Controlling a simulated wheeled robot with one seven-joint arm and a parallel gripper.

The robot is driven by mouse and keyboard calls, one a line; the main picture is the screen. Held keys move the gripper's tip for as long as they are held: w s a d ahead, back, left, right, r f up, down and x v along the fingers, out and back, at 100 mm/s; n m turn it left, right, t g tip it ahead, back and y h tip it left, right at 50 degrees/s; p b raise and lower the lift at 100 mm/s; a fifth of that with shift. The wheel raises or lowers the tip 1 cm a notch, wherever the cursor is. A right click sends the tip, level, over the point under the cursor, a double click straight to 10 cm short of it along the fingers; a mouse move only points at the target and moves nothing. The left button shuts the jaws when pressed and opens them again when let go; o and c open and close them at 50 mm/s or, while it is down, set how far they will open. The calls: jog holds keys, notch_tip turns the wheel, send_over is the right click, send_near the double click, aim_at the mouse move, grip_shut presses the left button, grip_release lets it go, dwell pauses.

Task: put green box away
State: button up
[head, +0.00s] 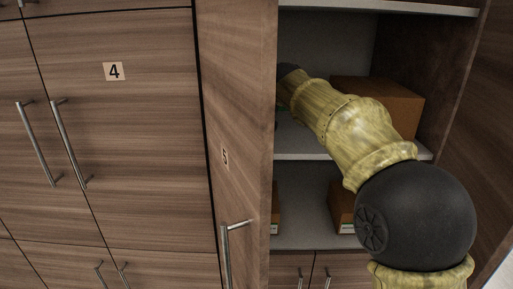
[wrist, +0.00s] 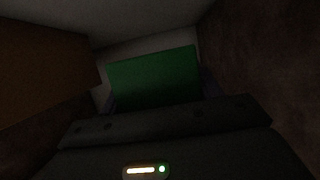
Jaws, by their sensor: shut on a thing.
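The green box (wrist: 155,77) fills the middle of the wrist view, between the two dark fingers of my gripper (wrist: 160,92), which is shut on it. The wrist view is dark, so whether the box touches the shelf cannot be told. In the head view my arm reaches into the open cabinet, into the compartment above the middle shelf (head: 310,153). A small green sliver shows beside the door edge there. The door hides most of my gripper and the box in that view.
A brown box (head: 400,98) stands on the same shelf behind my arm; a brown box also shows at the left of the wrist view (wrist: 40,70). More brown boxes (head: 340,205) sit one shelf lower. The open door (head: 238,120) numbered 5 flanks my arm; closed cabinet 4 (head: 130,130) is left.

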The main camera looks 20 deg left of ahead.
jog(key=shift+s+r, duration=0.2)
jog(key=shift+r, duration=0.05)
jog(key=shift+f, duration=0.1)
notch_tip(320, 180, down, 6)
jog(key=shift+f, duration=0.1)
dwell(0.4)
jog(key=shift+w+f+b, duration=0.1)
jog(key=shift+f+b, duration=0.35)
jog(key=shift+f, duration=1.4)
jog(key=shift+f, duration=0.15)
